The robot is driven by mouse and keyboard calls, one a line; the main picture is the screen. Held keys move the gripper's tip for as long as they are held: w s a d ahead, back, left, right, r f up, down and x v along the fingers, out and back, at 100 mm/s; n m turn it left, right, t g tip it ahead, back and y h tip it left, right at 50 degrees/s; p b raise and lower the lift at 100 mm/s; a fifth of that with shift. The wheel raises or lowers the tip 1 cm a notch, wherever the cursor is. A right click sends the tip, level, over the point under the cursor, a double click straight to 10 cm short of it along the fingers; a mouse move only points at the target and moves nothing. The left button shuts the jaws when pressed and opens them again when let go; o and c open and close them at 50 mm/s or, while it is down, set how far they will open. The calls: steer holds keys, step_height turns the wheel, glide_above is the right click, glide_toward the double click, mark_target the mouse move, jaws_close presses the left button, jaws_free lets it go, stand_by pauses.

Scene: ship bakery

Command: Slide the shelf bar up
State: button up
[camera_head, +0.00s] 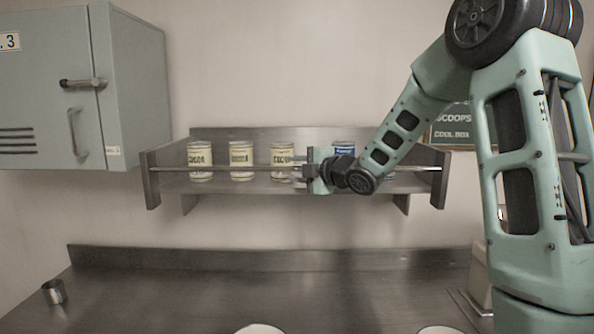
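The shelf bar (225,168) is a thin metal rod. It runs level across the front of the steel wall shelf (152,180), between its two end plates, in front of the cans. My gripper (298,173) is at the bar, a little right of its middle, with its fingers pointing left. The fingers are small and overlap the bar and a can, so I cannot tell whether they close around the bar. My wrist and forearm hide part of the bar to the right.
Cream cans (200,161) and a blue can (343,149) stand on the shelf behind the bar. A grey-green cabinet (130,90) hangs at the left. Below is a steel counter (190,295) with a small metal cup (54,292); its middle is mostly clear.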

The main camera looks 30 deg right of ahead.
steer(key=b+v, duration=0.5)
steer(key=v, duration=1.2)
steer(key=shift+s, duration=0.2)
steer(key=shift+d+f, duration=0.1)
steer(key=w+a+f+m+g+h+b, duration=0.1)
steer(key=w+a+f+m+g+b, duration=0.15)
steer(key=a+f, duration=0.35)
steer(key=w+a+f+m+g+h+b, duration=0.1)
steer(key=w+a+f+m, duration=0.1)
steer(key=a+f+m, duration=0.35)
steer(key=s+a+f+g+b, duration=0.2)
steer(key=s+a+f+g, duration=0.15)
steer(key=a+f, duration=0.5)
steer(key=s+a+f+m+g+b, duration=0.1)
steer(key=s+a+f+g, duration=0.3)
steer(key=s, duration=0.7)
steer(key=s+a+f+m+g+b, duration=0.1)
steer(key=s+a+f+g, duration=0.4)
steer(key=s, duration=0.7)
steer(key=a+f, duration=0.2)
steer(key=a, duration=0.1)
steer(key=shift+s+a+f+m+h, duration=0.2)
steer(key=shift+a+f+m+h, duration=0.1)
steer(key=shift+m, duration=0.1)
